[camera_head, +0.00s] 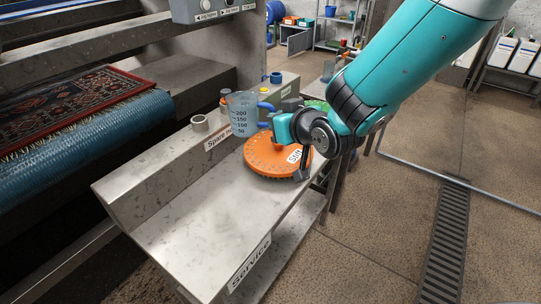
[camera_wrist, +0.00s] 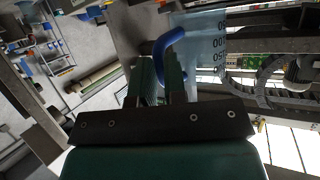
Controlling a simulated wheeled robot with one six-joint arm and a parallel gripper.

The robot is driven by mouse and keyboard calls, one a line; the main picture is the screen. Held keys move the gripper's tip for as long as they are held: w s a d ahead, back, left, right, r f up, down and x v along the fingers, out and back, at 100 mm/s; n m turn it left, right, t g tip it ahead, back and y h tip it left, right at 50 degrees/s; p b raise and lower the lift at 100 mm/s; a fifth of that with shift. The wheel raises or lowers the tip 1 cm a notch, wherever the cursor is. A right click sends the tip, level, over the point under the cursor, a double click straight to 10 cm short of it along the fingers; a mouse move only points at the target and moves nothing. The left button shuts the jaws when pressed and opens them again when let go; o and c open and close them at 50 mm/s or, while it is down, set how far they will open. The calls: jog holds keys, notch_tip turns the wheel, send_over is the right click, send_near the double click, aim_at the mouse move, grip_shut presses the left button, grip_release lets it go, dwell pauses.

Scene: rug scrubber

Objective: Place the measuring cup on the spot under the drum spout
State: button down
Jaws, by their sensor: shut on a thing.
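The measuring cup (camera_head: 243,115) is clear and bluish with dark volume marks, and it looks upright in the head view. It also shows at the top of the wrist view (camera_wrist: 205,40), with its blue handle (camera_wrist: 172,40) running between my fingers. My gripper (camera_head: 272,124) is shut on that handle, to the right of the cup; its fingers show in the wrist view (camera_wrist: 158,80). The cup appears behind the orange disc brush (camera_head: 268,158). I cannot tell whether its base touches anything. I cannot make out the drum spout or the spot with certainty.
The orange brush lies on the metal service bench (camera_head: 190,215), whose front left is clear. A raised ledge (camera_head: 165,165) behind carries a grey ring (camera_head: 199,123).

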jog(key=f, duration=1.2)
jog(key=a+f, duration=0.1)
jog(key=f, duration=0.6)
jog(key=shift+f, duration=0.1)
jog(key=shift+f+b, duration=0.25)
jog(key=shift+b, duration=0.15)
jog(key=c, duration=1.2)
grip_release()
jog(key=shift+r, duration=0.1)
jog(key=shift+o, duration=0.2)
